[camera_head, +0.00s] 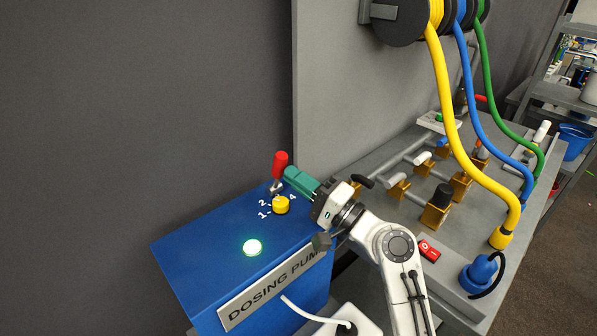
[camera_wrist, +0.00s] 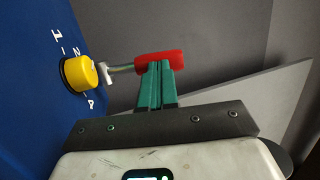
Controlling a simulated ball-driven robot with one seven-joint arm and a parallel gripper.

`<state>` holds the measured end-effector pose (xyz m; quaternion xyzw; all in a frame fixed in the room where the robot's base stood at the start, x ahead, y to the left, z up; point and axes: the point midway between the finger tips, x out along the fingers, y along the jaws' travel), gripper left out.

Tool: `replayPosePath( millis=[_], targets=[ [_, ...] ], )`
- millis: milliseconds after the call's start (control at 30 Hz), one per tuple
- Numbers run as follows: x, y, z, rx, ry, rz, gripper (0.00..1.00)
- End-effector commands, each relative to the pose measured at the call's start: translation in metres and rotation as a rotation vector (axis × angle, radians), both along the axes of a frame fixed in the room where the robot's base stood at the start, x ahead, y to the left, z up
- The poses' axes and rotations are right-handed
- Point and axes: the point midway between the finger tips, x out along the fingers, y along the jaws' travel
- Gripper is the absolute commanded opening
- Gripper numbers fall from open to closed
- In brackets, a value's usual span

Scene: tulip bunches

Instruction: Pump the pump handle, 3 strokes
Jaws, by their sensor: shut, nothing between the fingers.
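The pump handle (camera_head: 280,164) has a red grip on a grey metal lever and stands up from the top of the blue dosing pump box (camera_head: 213,239). It also shows in the wrist view, where the red grip (camera_wrist: 176,58) lies across the picture just past my fingertips. My gripper (camera_head: 290,174) has green fingers, shut together with nothing between them. The fingertips are right beside the red grip; whether they touch it I cannot tell. In the wrist view the closed fingers (camera_wrist: 158,66) cover a part of the grip's lower edge.
A yellow dial (camera_head: 281,205) with numbers and a lit green button (camera_head: 252,247) are on the box top. A grey panel stands behind. A pipe bench (camera_head: 400,215) with valves and yellow, blue and green hoses is at right. A white cable runs at the front.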

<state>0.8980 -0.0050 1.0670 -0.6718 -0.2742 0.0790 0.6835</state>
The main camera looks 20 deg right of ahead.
Motion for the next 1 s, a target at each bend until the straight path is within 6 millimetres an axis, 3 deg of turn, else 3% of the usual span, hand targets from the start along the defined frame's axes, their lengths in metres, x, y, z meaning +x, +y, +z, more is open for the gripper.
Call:
replayPosePath(
  millis=[33,367,1000],
  targets=[
    [0.001,0.001,0.011,-0.007,0.019,0.001,0.00],
    [0.013,0.006,0.020,-0.058,0.173,0.003,0.00],
    [0.047,0.017,0.030,-0.054,0.165,0.003,0.00]
  ],
)
